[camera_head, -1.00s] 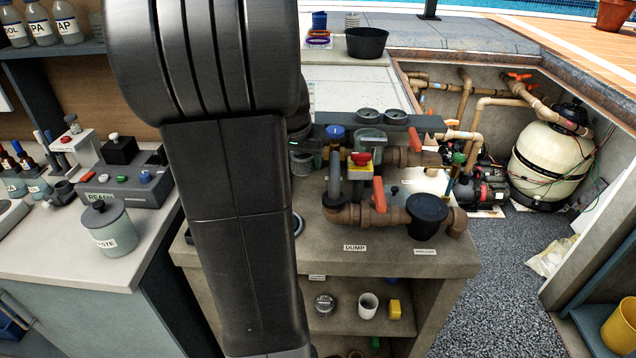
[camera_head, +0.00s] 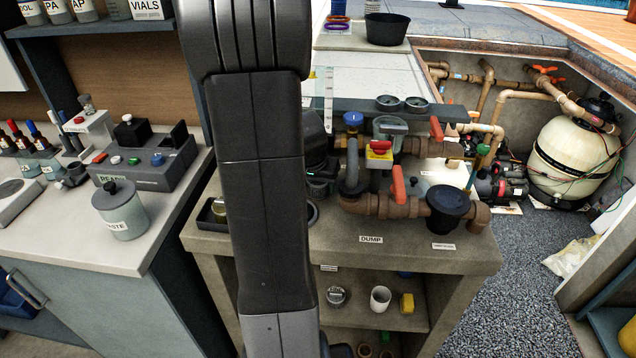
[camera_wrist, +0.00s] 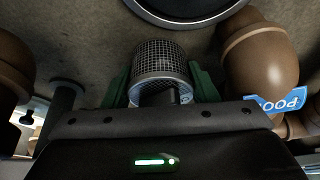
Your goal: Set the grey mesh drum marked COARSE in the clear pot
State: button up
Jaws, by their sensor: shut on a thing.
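The grey mesh drum (camera_wrist: 160,62) is held between the two green fingers of my gripper (camera_wrist: 161,83) in the wrist view. Its mesh side and smooth metal end show; no COARSE mark can be read. In the head view my dark arm hides most of the gripper and drum. The clear pot (camera_head: 390,129) appears to be the greenish see-through cup among the brown pipes, right of my arm. The drum is apart from it.
A black round pot (camera_head: 447,206) stands at the right. Two dark discs (camera_head: 388,103) lie on the ledge behind. A dark ring (camera_head: 313,213) lies partly hidden.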

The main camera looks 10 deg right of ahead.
jog(key=shift+f, duration=0.15)
jog(key=o, duration=0.7)
